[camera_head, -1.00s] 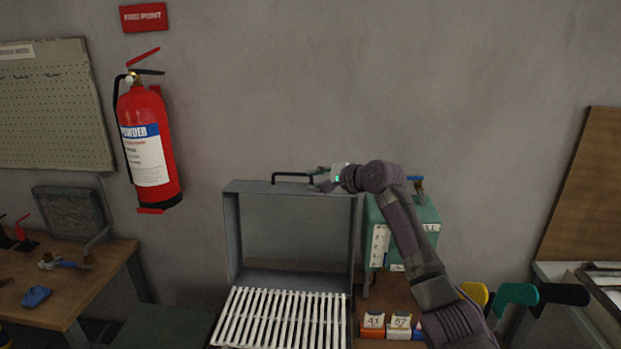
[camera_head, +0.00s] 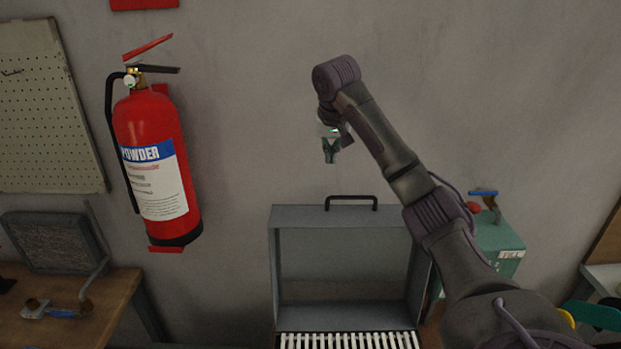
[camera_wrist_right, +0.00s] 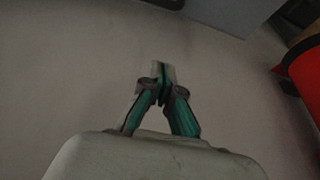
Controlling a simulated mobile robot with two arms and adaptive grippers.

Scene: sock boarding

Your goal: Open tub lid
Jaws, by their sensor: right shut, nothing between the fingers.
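The grey tub lid (camera_head: 345,216) stands upright in the head view, its hollow inner side facing me. A dark handle (camera_head: 350,198) is on its top edge. White slats (camera_head: 345,341) show in the tub below it, cut off by the frame's bottom edge. My right gripper (camera_head: 331,159) points down, above and slightly left of the handle, with clear space between. Its green-lined fingers (camera_wrist_right: 161,80) are together with nothing between them in the wrist view. My left gripper is in neither view.
A red fire extinguisher (camera_head: 152,170) hangs on the wall at left, and its red body (camera_wrist_right: 303,75) shows at the wrist view's right edge. A green container (camera_head: 497,243) with a blue-handled tap is behind my right arm. A wooden bench (camera_head: 75,305) is at lower left.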

